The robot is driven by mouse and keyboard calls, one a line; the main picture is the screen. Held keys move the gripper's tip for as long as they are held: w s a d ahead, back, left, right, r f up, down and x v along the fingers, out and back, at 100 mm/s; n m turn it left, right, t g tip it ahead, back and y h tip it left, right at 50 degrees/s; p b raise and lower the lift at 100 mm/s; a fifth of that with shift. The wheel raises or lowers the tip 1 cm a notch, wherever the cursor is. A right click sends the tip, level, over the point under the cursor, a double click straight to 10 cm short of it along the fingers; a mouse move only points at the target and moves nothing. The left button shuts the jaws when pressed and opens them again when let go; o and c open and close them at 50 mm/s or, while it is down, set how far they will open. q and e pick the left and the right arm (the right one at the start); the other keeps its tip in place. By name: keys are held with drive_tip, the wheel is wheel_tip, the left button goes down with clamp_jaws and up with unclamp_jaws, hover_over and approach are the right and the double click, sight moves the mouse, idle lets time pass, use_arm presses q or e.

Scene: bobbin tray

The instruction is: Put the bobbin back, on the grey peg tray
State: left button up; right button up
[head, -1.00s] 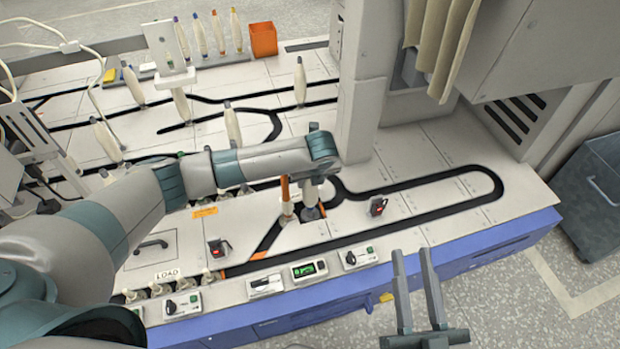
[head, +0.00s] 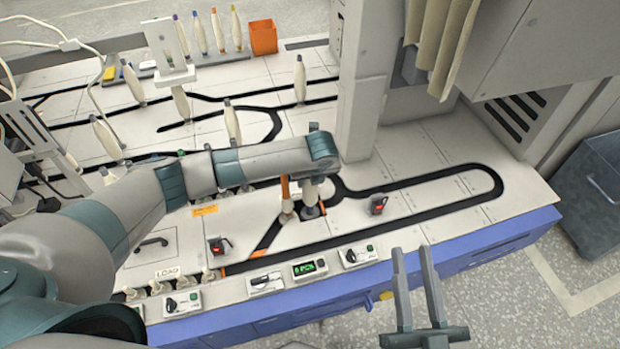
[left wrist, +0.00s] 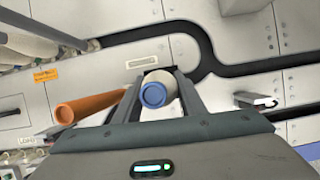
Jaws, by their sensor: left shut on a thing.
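My left gripper (head: 312,200) points down over the near right part of the machine table. It is shut on a bobbin with a blue end (left wrist: 153,95), which shows between the fingers in the left wrist view. In the head view this bobbin is mostly hidden by the gripper. An orange-topped piece (head: 285,188) stands close to the left of the gripper; it also shows in the left wrist view (left wrist: 90,105). The grey peg tray (head: 148,66) is at the back left, with several upright colour-tipped bobbins (head: 218,32). My right gripper (head: 412,252) is open and empty past the table's front edge.
An orange bin (head: 263,38) stands at the tray's right end. Several pale bobbins (head: 232,122) stand along the black track. A tall grey column (head: 362,80) rises right of them. A control panel with a green display (head: 309,268) lines the front edge.

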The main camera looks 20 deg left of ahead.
use_arm(q)
drive_tip(key=shift+f, duration=0.15)
drive_tip(key=o, duration=0.9)
drive_tip(key=shift+c, duration=0.2)
drive_tip(key=p+v, duration=1.1)
drive_tip(key=p, duration=0.3)
drive_tip(key=shift+d, duration=0.1)
idle(1.1)
